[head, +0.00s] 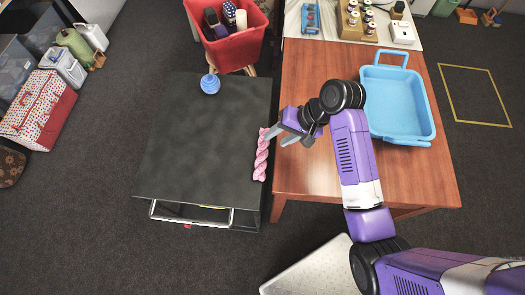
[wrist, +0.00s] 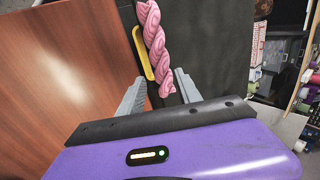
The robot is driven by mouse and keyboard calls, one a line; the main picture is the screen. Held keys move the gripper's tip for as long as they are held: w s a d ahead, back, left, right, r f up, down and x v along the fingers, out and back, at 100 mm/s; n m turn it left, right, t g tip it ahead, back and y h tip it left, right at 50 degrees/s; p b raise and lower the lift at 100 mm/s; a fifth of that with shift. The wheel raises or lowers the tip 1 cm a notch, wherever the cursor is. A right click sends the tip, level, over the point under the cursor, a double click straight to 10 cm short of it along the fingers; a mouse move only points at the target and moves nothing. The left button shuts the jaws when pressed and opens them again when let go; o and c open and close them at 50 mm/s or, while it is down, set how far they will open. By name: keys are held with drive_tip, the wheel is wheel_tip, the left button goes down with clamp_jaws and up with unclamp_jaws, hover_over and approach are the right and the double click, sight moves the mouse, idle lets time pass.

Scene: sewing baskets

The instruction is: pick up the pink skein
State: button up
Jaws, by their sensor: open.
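The pink skein (head: 262,155) is a twisted length lying along the right edge of the dark table (head: 190,150). It also shows in the wrist view (wrist: 156,45), with its near end close to the space between the fingers. My gripper (head: 275,139) is open and empty beside the skein in the head view. In the wrist view my gripper (wrist: 160,88) has its two fingers apart, one on each side of the skein's near end. I cannot tell how far above the skein the fingers are.
A blue ball (head: 210,84) sits at the back of the dark table, near a red bin (head: 232,48). A wooden table (head: 300,95) with a blue basket (head: 397,135) stands to the right. A yellow strip (wrist: 142,52) lies beside the skein.

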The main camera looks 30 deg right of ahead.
sight(266, 144)
drive_tip(key=x, duration=0.6)
drive_tip(key=shift+w+a+f, duration=0.1)
drive_tip(key=shift+w+f, duration=0.1)
drive_tip(key=shift+w, duration=0.05)
clamp_jaws()
